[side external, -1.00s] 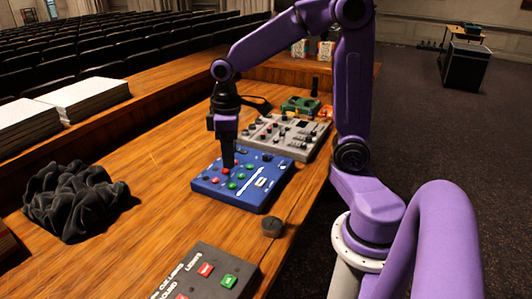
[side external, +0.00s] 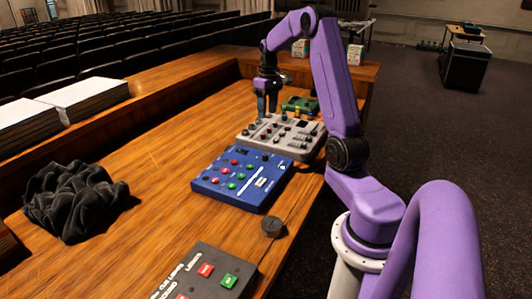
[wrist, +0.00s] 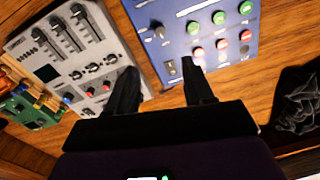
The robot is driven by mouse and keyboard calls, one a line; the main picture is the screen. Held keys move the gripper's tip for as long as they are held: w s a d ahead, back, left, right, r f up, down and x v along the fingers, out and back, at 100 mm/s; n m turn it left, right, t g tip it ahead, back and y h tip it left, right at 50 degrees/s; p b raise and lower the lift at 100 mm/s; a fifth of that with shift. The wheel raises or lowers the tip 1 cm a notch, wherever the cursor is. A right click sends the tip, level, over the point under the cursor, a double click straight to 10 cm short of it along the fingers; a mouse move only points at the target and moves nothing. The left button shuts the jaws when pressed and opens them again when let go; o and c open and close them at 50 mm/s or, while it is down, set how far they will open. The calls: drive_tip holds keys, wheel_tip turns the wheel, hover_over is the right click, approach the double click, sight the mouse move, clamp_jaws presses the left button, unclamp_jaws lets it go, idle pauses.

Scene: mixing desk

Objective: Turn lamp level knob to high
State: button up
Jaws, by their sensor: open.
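My gripper (side external: 267,102) is open and empty. In the side external view it is above the desk at the far left edge of the grey mixer (side external: 248,131). In the wrist view my two fingers (wrist: 161,72) point down, between the grey mixer (wrist: 20,43) and the blue panel (wrist: 262,12). The grey mixer carries sliders and several small dark knobs (wrist: 92,68). The blue panel has a dark knob (wrist: 158,31), a small switch (wrist: 171,67), and green and red buttons. Labels are too small to read, so I cannot tell which knob is the lamp level knob.
A green device (side external: 300,104) stands beyond the mixer. A black button box (side external: 210,265), a small dark round piece (side external: 271,227) and a crumpled black cloth (side external: 75,195) lie nearer. White stacks (side external: 85,100) are at left. The wooden desk between cloth and panels is clear.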

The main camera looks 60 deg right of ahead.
sight(266, 155)
drive_tip(key=f, duration=1.7)
drive_tip(key=shift+w+a+f, duration=0.1)
drive_tip(key=shift+a+f, duration=0.1)
drive_tip(key=shift+a, duration=0.15)
clamp_jaws()
